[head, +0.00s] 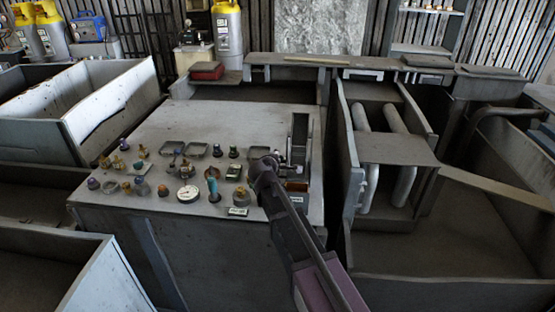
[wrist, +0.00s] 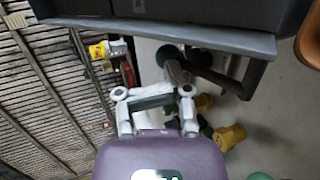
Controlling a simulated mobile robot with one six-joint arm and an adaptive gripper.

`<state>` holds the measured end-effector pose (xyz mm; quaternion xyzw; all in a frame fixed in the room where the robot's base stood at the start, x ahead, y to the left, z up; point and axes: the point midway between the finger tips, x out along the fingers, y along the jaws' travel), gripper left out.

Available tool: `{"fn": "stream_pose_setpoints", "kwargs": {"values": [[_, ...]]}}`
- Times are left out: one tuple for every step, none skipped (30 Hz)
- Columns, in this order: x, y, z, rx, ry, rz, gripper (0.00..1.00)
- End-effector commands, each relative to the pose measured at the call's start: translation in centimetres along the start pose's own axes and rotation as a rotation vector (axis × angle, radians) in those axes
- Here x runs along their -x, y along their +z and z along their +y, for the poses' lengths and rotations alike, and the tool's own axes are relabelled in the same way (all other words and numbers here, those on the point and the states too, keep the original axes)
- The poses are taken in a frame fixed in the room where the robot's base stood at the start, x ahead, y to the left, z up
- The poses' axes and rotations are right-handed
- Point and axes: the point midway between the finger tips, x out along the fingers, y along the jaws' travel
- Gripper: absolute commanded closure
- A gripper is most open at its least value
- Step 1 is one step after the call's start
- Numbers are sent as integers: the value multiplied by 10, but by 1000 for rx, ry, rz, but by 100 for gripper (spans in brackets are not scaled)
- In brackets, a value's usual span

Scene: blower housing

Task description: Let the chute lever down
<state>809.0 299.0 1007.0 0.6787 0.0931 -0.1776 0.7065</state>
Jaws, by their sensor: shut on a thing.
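My gripper (head: 284,169) is at the right end of the grey control bench, just in front of an upright dark slotted bracket (head: 300,138). The chute lever is mostly hidden behind my gripper and arm in the head view, so its angle cannot be told. In the wrist view my gripper (wrist: 154,92) has its fingers around a thing that I take to be the lever, but the contact itself is not clear. A dark grey housing with a pale edge (wrist: 170,32) lies close beyond the fingertips there.
The grey bench top (head: 190,125) carries several knobs, a round white gauge (head: 188,193) and small labelled switches left of my gripper. A grey bin with pale pipes (head: 403,180) stands to the right. Yellow and green knobs (wrist: 230,136) sit close by in the wrist view.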

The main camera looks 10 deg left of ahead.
Motion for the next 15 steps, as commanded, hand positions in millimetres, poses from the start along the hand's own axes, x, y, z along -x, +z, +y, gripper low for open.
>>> {"fn": "stream_pose_setpoints", "kwargs": {"values": [[0, 0, 0, 0, 0, 0, 100], [0, 0, 0, 0, 0, 0, 100], [0, 0, 0, 0, 0, 0, 100], [0, 0, 0, 0, 0, 0, 100], [0, 0, 0, 0, 0, 0, 100], [1, 0, 1, 0, 0, 0, 100], [1, 0, 1, 0, 0, -1, 100], [2, 0, 1, 0, 0, -1, 100], [3, 1, 2, 0, 0, -1, 100], [4, 1, 3, 0, 0, -1, 100], [6, 1, 3, -1, 0, -1, 100], [8, 0, 4, 0, 0, 0, 100], [10, 0, 5, 0, 0, 0, 100], [13, 0, 6, 0, 0, 0, 100], [16, 0, 8, 0, 0, 0, 100]]}}
